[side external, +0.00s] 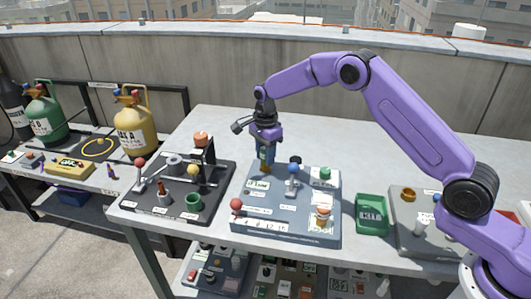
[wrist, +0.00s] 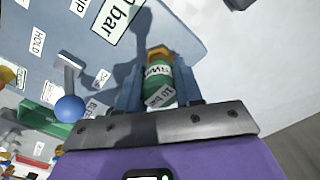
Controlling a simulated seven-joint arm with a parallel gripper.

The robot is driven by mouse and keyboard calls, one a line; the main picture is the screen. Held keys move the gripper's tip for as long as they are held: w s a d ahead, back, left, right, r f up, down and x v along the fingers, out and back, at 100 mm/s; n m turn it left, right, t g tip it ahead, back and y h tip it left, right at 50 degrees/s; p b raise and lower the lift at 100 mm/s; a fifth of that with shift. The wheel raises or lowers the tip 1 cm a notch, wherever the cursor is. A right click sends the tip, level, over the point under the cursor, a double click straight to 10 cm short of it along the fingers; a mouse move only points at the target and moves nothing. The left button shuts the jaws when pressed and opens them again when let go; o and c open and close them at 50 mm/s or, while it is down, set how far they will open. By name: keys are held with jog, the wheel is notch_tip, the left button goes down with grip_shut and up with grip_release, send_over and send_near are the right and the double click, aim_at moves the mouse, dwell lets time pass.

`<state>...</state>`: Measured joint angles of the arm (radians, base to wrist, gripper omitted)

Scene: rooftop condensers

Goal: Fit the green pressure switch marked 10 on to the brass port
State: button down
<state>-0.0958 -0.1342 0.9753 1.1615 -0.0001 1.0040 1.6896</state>
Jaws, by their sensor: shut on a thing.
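My gripper (side external: 265,163) points down over the back left corner of the blue-grey panel (side external: 285,215). In the wrist view my gripper (wrist: 158,82) is shut on the green pressure switch (wrist: 159,86), whose white label reads 10 bar. A brass-coloured part (wrist: 157,53) shows at the far end of the switch, close to the panel face. I cannot tell whether this is the brass port or the switch's own end, nor whether the two touch. In the side view the fingers mostly hide the switch. A 10 bar plate (wrist: 117,22) lies beside it on the panel.
A blue-knobbed lever (side external: 294,169) stands just right of my gripper; its ball (wrist: 69,109) shows in the wrist view. The green KIT tray (side external: 371,226) stands to the right, a dark board (side external: 215,209) to the left.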

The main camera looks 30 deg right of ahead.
jog(key=shift+f, duration=0.3)
jog(key=c, duration=0.7)
grip_release()
jog(key=shift+o, duration=0.2)
notch_tip(320, 180, up, 17)
jog(key=shift+r, duration=0.2)
